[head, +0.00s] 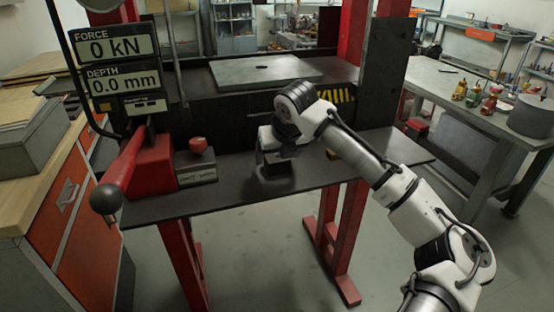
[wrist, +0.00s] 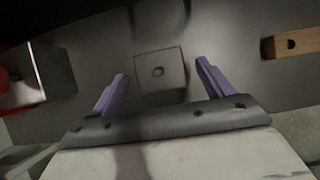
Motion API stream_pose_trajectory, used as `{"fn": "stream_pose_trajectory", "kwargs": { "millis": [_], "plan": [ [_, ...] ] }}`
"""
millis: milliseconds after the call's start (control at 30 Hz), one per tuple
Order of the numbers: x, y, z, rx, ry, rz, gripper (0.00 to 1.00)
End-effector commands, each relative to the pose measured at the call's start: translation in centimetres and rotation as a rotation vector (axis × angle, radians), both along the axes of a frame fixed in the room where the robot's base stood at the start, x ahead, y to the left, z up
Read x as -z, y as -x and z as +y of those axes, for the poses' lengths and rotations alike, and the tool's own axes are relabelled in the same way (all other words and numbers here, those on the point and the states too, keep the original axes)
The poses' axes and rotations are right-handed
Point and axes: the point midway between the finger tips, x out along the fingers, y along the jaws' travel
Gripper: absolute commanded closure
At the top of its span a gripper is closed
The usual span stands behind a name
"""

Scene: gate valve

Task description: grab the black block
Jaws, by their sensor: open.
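The black block (head: 276,182) sits on the dark shelf of the press in the head view, directly under my gripper (head: 277,156). My gripper (wrist: 160,70) is open there, with one purple finger on each side of the block in the picture. The fingers look empty. I cannot tell exactly how high the fingertips are above the block.
A grey box with a red button (head: 198,146) and a red lever with a black knob (head: 106,198) stand to the left. A small wooden block with a hole (wrist: 290,45) lies to the right. The dark shelf (head: 225,197) has bare room at its front.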

Motion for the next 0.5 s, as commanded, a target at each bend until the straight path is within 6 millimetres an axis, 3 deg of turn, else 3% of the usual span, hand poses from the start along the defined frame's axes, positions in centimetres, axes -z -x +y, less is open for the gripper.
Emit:
{"fn": "stream_pose_trajectory", "kwargs": {
  "millis": [200,433,500],
  "plan": [
    [2.0,-1.2,0.4,0.000,0.000,-0.001,0.20],
    [2.3,-1.3,0.4,0.000,-0.001,-0.002,0.20],
    [2.2,-1.3,0.4,0.000,0.000,-0.001,0.26]
  ]
}}
